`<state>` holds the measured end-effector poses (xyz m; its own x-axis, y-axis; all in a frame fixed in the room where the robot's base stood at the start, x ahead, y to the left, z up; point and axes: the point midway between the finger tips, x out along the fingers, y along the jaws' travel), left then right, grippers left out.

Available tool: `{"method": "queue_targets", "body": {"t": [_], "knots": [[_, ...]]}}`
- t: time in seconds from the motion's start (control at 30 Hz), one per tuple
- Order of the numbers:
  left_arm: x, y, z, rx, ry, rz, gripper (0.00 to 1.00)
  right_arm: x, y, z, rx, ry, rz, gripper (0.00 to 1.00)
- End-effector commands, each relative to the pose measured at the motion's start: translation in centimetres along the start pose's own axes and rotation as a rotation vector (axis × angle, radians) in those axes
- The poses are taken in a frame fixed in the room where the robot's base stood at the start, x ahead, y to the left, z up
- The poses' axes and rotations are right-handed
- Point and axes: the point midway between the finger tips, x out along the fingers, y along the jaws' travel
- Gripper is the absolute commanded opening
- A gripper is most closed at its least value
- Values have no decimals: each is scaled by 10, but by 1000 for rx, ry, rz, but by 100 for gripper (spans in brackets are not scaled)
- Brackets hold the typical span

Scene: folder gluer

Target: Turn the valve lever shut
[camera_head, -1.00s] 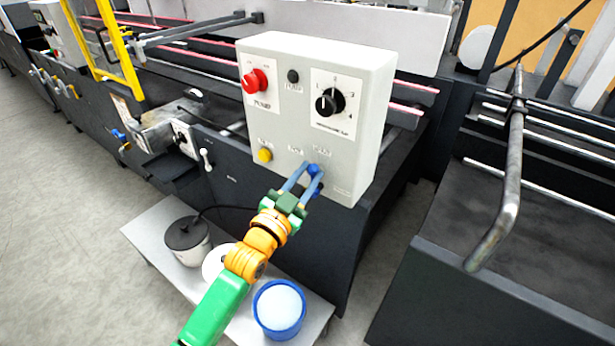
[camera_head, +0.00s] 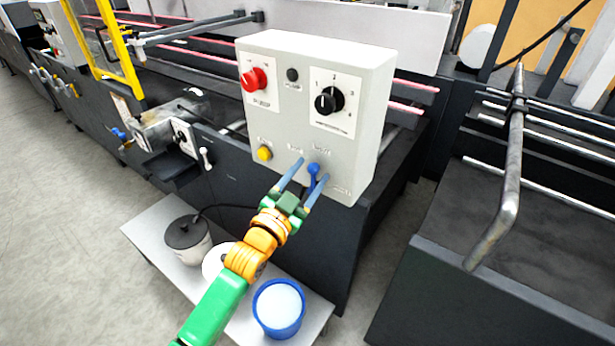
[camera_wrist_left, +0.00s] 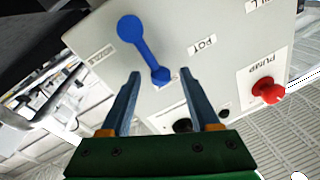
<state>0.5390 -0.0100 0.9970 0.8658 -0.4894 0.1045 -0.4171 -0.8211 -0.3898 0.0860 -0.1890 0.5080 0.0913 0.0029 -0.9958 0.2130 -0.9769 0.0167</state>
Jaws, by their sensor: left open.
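The blue valve lever (camera_head: 313,170) is on the lower front of a light grey control box (camera_head: 362,130). In the left wrist view the lever (camera_wrist_left: 142,45) has a wide round end beside a label that seems to read NOZZLE, and a narrower end nearer my gripper. The POT label lies to one side. My left gripper (camera_head: 314,168) is open, its fingers spread to either side of the lever. In the wrist view the fingertips (camera_wrist_left: 161,73) flank the narrower end, with gaps on both sides. My right gripper is not in view.
The box also carries a red pump button (camera_head: 255,79), a black dial (camera_head: 328,101) and a yellow button (camera_head: 264,153). Below, a low table (camera_head: 150,228) holds a lidded pot (camera_head: 187,240) and a blue-rimmed bucket (camera_head: 279,308). A bent metal bar (camera_head: 510,170) stands at right.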

Motion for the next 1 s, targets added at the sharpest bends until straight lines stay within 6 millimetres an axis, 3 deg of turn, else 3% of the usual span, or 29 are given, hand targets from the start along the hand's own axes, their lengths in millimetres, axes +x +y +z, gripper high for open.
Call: {"method": "queue_targets", "body": {"t": [0.43,0.9,0.97,1.0], "knots": [[-67,1,2,0,-3,1,62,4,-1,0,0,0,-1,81],[-71,1,2,-1,-6,1,62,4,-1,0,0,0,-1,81],[-72,2,16,-12,-40,0,62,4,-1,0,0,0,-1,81],[-74,5,36,-27,-89,-1,62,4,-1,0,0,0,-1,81]]}}
